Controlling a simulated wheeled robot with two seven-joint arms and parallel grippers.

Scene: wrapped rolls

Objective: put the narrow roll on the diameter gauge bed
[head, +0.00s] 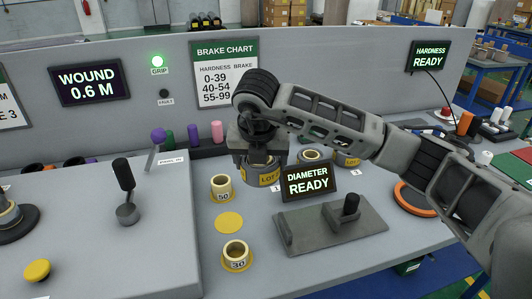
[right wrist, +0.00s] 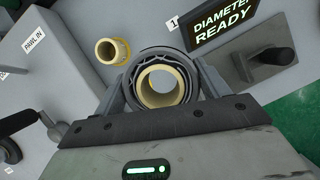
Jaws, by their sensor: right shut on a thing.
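My right gripper (head: 258,158) points down and is shut on a wrapped roll (head: 262,176) with a yellow LOT label. The right wrist view shows this roll (right wrist: 163,83) end-on between the jaws, with a cream core and dark wrapped outside. Its width against the other rolls is hard to judge, and I cannot tell whether it touches the table. The diameter gauge bed (head: 310,232), a grey plate with an end block and a black-knobbed post, lies to its lower right, empty. The DIAMETER READY display (head: 308,182) stands behind the bed. My left gripper is not in view.
Other labelled rolls (head: 346,159) stand behind the display. Yellow-based cores marked 50 (head: 221,188) and 30 (head: 236,255) stand left of the bed, with a flat yellow disc (head: 229,222) between them. An orange ring (head: 412,198) lies at right. A grey lever machine (head: 100,230) fills the left.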

